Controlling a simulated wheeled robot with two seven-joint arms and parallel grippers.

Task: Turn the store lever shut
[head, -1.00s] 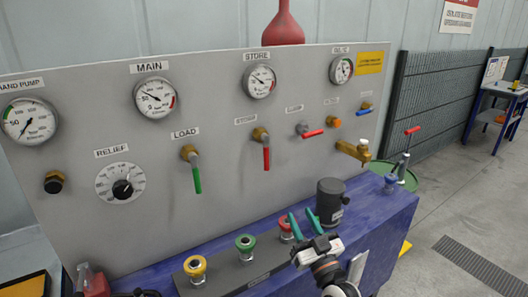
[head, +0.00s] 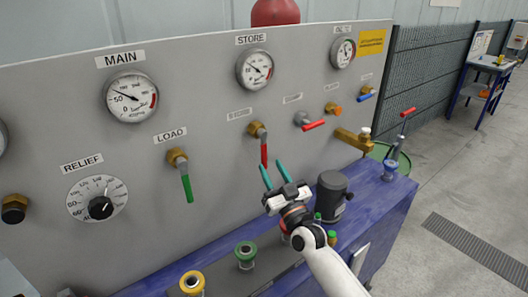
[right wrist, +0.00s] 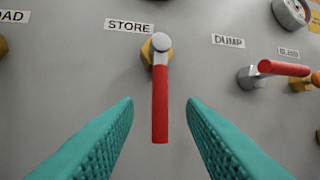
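The store lever has a red handle (head: 264,152) that hangs straight down from a brass fitting on the grey panel (head: 215,150). In the right wrist view the red handle (right wrist: 160,103) sits under the STORE label (right wrist: 129,26). My right gripper (head: 272,176) is open, its teal fingers pointing at the panel just below the handle. In the right wrist view the fingers of my right gripper (right wrist: 160,110) stand on either side of the handle's lower end, with gaps on both sides. No contact shows. My left gripper is not in view.
The DUMP lever (right wrist: 275,70), with a red handle turned sideways, is right of the store lever. The green LOAD lever (head: 186,184) hangs to the left. A dark grey cylinder (head: 331,192) stands on the blue bench (head: 385,215) near my right arm.

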